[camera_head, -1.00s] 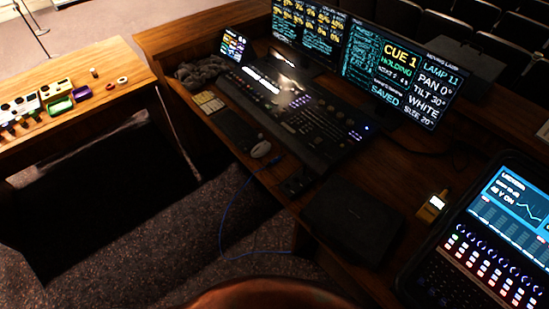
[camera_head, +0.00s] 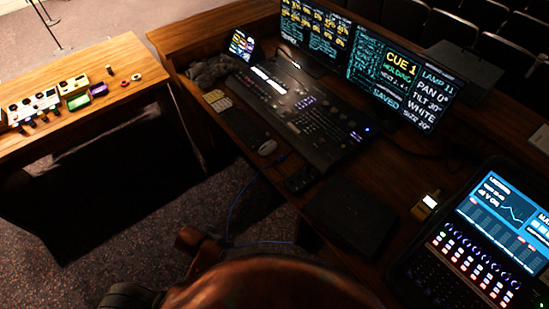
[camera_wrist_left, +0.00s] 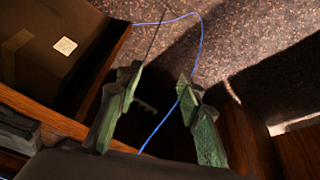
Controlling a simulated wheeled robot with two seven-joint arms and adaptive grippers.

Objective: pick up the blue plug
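A thin blue cable (camera_head: 238,196) hangs off the desk's front edge near the mouse and loops down over the carpet in the head view. In the left wrist view the cable (camera_wrist_left: 201,40) curves over the carpet and passes behind the gap between my fingers. I cannot make out a blue plug at either end of it. My left gripper (camera_wrist_left: 160,80) is open, with its two greenish fingers apart and nothing visibly held. My left gripper's fingers cannot be made out in the head view. My right gripper is not in view.
A side table (camera_head: 85,75) with small pedals stands left. Dark carpet lies between them.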

